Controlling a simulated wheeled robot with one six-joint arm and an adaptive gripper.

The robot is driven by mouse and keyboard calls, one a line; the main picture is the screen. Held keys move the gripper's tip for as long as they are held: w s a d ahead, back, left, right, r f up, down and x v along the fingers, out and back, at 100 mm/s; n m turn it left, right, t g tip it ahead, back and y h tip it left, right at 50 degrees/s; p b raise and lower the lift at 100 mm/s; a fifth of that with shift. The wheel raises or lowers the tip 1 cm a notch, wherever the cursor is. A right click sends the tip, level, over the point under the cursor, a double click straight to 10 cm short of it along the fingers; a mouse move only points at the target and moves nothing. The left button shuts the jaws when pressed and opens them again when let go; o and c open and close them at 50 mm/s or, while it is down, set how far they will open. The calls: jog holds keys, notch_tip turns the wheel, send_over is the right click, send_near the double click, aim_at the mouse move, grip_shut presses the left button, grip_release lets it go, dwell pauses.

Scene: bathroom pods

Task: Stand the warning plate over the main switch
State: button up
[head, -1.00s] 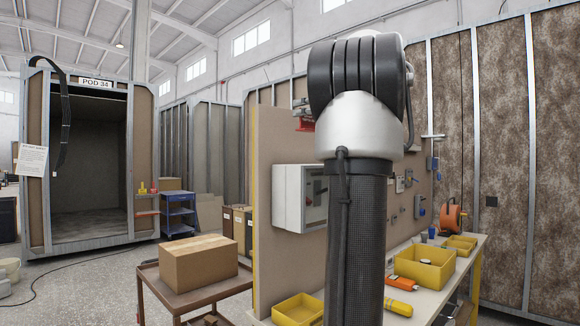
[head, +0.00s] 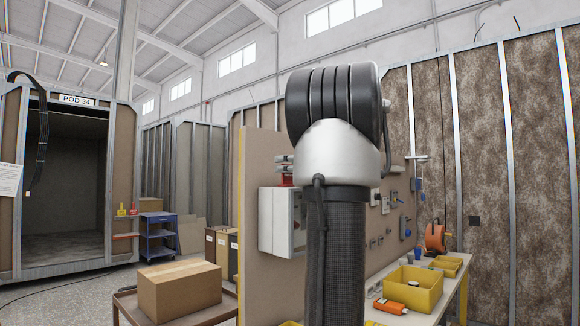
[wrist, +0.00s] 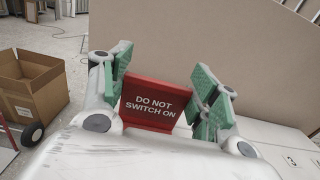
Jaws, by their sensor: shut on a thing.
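The warning plate (wrist: 152,103) is red with white "DO NOT SWITCH ON" lettering. In the wrist view it stands between the green pads of my gripper (wrist: 160,92), which is shut on it. In the head view the plate (head: 287,179) shows as a small red patch beside my arm, above the white switch cabinet (head: 272,220) on the brown board. My gripper (head: 284,165) is partly hidden there by my arm. The cabinet's right part is also behind my arm.
A workbench (head: 395,318) at right carries yellow bins (head: 413,285) and an orange reel (head: 435,237). A carton (head: 180,290) sits on a trolley at lower left. In the wrist view an open carton (wrist: 35,85) is on the left, and a large brown panel (wrist: 210,40) stands beyond the plate.

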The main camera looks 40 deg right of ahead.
jog(key=o, duration=1.1)
jog(key=shift+f, duration=0.15)
jog(key=shift+s+r, duration=0.15)
jog(key=shift+r, duration=0.05)
jog(key=s, duration=0.7)
jog(key=s+d, duration=0.1)
jog(key=s, duration=0.3)
jog(key=shift+s, duration=0.35)
